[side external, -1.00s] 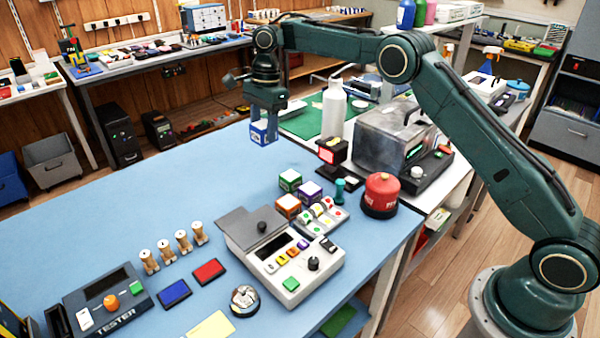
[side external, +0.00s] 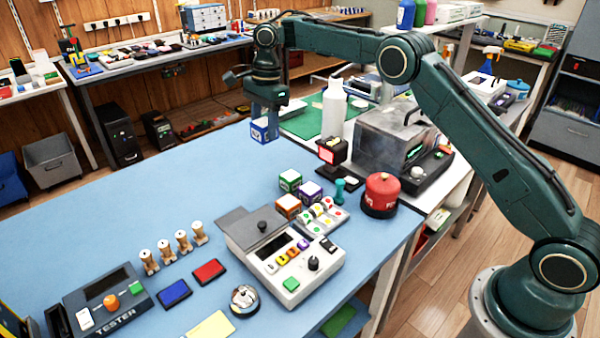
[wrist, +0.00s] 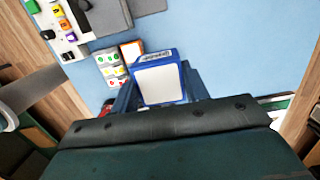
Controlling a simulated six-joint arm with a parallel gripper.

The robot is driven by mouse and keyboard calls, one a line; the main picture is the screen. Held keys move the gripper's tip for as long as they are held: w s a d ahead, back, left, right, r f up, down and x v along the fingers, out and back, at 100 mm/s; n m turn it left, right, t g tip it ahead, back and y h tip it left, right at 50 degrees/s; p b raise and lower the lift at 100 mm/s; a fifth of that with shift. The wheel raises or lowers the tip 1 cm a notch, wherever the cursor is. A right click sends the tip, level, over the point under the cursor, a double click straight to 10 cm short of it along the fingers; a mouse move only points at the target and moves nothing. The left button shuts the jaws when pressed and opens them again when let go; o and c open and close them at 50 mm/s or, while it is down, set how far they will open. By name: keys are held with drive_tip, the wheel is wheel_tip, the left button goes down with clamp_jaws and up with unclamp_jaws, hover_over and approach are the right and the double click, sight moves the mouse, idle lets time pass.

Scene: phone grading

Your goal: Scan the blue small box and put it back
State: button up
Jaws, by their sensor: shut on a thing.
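The blue small box (side external: 262,131) has white faces and is at the far part of the blue table. My gripper (side external: 266,116) points down and is shut on it; the wrist view also shows the box (wrist: 161,84) between the fingers. I cannot tell whether the box touches the table. A black device with a red lit face (side external: 332,151), which may be the scanner, stands to the right of the box. Green, purple and orange small boxes (side external: 290,180) (side external: 310,191) (side external: 288,206) sit together nearer the camera.
A white bottle (side external: 333,107) stands on the green mat behind the black device. A grey machine (side external: 390,137), a red canister (side external: 381,192) and a grey control console (side external: 283,254) are to the right and front. The table's left middle is clear.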

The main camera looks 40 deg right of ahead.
drive_tip(key=shift+d+f, duration=0.1)
drive_tip(key=s+d+f, duration=0.3)
drive_tip(key=d+f, duration=0.6)
drive_tip(key=d, duration=0.3)
drive_tip(key=shift+s, duration=0.25)
drive_tip(key=shift+d+f, duration=0.1)
drive_tip(key=shift+f, duration=2.2)
drive_tip(key=shift+r, duration=0.1)
drive_tip(key=w+a+r, duration=0.1)
drive_tip(key=a+r, duration=0.3)
drive_tip(key=w+a+r, duration=0.1)
drive_tip(key=a+r, duration=0.3)
drive_tip(key=r, duration=0.1)
drive_tip(key=w+a+r, duration=0.1)
drive_tip(key=a+r, duration=0.3)
drive_tip(key=shift+w+a+r, duration=0.15)
drive_tip(key=shift+w+r, duration=0.1)
drive_tip(key=shift+r, duration=0.15)
drive_tip(key=shift+r, duration=0.1)
